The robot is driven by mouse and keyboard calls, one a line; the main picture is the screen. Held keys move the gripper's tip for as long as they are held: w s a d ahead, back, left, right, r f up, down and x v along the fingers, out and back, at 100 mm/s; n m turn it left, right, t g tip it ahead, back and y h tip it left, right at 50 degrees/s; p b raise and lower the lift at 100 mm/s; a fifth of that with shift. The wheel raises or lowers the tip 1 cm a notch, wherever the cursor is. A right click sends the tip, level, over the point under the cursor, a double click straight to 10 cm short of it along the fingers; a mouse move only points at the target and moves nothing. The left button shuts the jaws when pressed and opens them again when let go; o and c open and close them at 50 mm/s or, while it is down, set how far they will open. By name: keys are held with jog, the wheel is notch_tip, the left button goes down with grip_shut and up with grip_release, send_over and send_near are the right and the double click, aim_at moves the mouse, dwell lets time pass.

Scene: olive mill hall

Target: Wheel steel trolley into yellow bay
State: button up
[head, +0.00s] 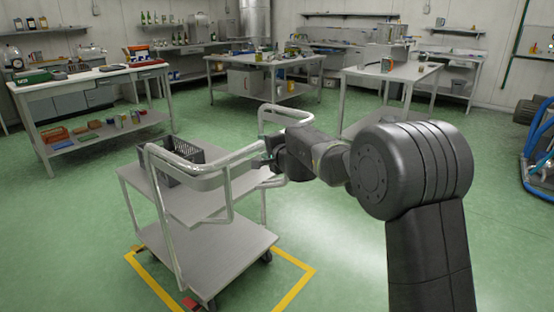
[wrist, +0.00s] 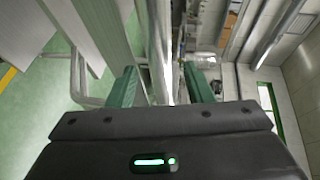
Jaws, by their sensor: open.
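The steel trolley (head: 205,262) stands upright, with two shelves and bent tube handles at its near and far ends. A dark crate (head: 184,158) sits on its upper shelf. The yellow bay (head: 297,289) is a painted outline on the green floor. The trolley's lower part stands over it, with yellow line showing to its left and right; the front is cut off by the picture edge. My gripper (head: 266,161) is at the trolley's right side, near the handle tubes. In the wrist view my gripper (wrist: 160,86) is open, with a steel tube (wrist: 160,45) between its green fingers; contact cannot be told.
A workbench (head: 98,77) with trays stands at the left, another table (head: 225,62) at the back, and a third (head: 405,72) at the right. Blue hoses (head: 535,165) lie at the right edge. Green floor is clear between the trolley and the benches.

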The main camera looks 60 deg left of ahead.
aim_at(262, 145)
jog(key=d+r+b, duration=0.1)
jog(key=d+b, duration=0.1)
jog(key=d, duration=0.6)
jog(key=shift+w+r, duration=0.25)
jog(key=a+p, duration=0.1)
jog(key=a, duration=0.3)
jog(key=a+f+p, duration=0.1)
jog(key=a+p, duration=0.1)
jog(key=a, duration=0.2)
jog(key=a+f+p, duration=0.1)
jog(key=a+p, duration=0.1)
jog(key=a, duration=0.2)
jog(key=shift+s, duration=0.3)
jog(key=shift+s+a+f+p, duration=0.1)
jog(key=shift+a+f+p, duration=0.2)
jog(key=shift+a, duration=0.5)
jog(key=shift+d, duration=0.15)
